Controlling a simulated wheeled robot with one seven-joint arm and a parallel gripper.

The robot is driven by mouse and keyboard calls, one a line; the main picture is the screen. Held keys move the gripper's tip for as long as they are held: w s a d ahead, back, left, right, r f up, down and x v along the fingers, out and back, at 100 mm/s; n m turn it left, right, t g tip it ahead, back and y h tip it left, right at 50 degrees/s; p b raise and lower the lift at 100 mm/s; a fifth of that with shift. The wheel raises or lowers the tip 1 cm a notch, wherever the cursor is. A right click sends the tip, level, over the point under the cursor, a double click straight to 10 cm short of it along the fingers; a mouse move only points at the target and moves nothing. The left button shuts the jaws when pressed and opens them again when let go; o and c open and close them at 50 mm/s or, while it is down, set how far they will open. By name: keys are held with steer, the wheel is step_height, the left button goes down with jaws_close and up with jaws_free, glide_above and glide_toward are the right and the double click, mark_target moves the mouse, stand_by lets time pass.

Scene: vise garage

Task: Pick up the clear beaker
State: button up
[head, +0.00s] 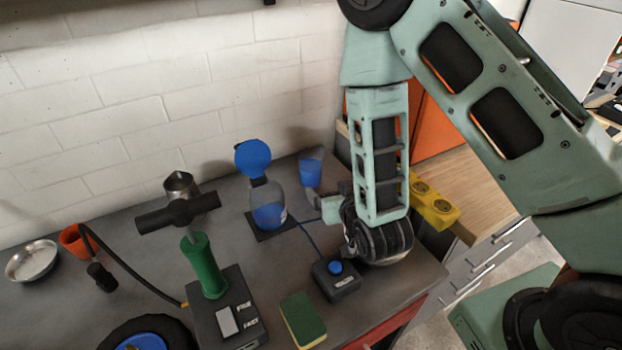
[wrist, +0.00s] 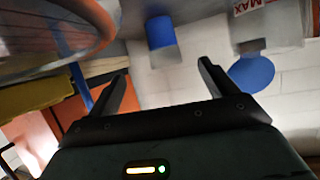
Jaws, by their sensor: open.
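A clear, rounded vessel (head: 267,201) with blue in its lower part and a raised round blue lid stands on a dark square pad in the head view. In the wrist view it shows inverted (wrist: 275,28), with "MAX" lettering. A blue see-through cup (head: 310,173) stands behind and right of it, near the wall; the wrist view shows it (wrist: 161,33) ahead, between the finger directions. I cannot tell for sure which is the clear beaker. My gripper (wrist: 163,72) is open and empty, apart from both. In the head view my wrist partly hides it.
A black box with a blue button (head: 336,280), a sponge (head: 303,318) and a green-handled tool (head: 204,265) stand in front. A yellow block (head: 432,205) is right of my wrist. An orange cup (head: 75,241) and metal bowl (head: 32,260) are far left.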

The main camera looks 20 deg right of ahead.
mark_target(314, 173)
steer(key=p+x, duration=0.2)
steer(key=x, duration=0.7)
steer(key=shift+w, duration=0.2)
steer(key=shift+a+p+x, duration=0.2)
steer(key=shift+p+x, duration=0.7)
steer(key=shift+x, duration=1.7)
steer(key=shift+r, duration=0.1)
steer(key=c, duration=1.2)
